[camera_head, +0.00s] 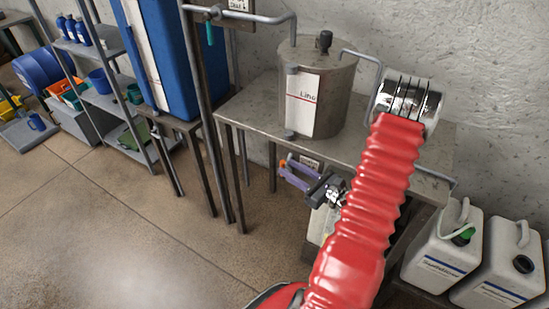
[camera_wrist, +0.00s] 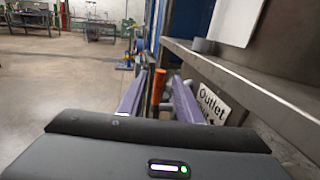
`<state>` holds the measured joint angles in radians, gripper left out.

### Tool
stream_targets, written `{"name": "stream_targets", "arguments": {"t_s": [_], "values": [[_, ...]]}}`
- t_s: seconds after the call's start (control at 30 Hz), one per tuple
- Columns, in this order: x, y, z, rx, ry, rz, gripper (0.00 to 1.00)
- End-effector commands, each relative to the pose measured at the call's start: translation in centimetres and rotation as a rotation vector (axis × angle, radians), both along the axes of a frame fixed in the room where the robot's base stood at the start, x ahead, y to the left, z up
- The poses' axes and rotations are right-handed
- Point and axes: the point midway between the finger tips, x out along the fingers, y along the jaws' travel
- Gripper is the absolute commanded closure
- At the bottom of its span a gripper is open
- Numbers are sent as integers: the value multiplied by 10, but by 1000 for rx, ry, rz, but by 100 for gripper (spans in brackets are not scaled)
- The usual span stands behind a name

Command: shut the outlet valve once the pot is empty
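The steel pot (camera_head: 338,75) stands upright on a steel table, with a white label on its front. An orange handle (camera_wrist: 158,88), apparently the outlet valve's, sits below the table edge beside a sign reading "Outlet" (camera_wrist: 212,104). In the head view the orange shows only as a small spot (camera_head: 283,162). My gripper (camera_head: 290,171) is under the table's front edge, its purple fingers apart. In the wrist view my gripper (camera_wrist: 156,82) has the orange handle between its fingers, with gaps visible on both sides. The pot's inside is hidden.
The steel table (camera_head: 262,107) overhangs close to my gripper. Two white canisters (camera_head: 446,245) stand at the lower right. A blue tank (camera_head: 170,60) on a stand and a shelf (camera_head: 105,100) are to the left. The floor (camera_head: 120,220) in front is clear.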

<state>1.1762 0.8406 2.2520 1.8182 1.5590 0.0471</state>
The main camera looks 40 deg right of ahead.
Motion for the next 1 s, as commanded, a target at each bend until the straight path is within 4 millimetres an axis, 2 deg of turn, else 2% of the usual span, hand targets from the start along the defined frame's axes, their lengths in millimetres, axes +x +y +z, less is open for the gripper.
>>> {"name": "stream_targets", "arguments": {"t_s": [0.6,0.73,1.0], "values": [[73,11,0,0,1,2,68],[80,12,0,0,0,1,68],[81,11,0,0,0,0,68]]}}
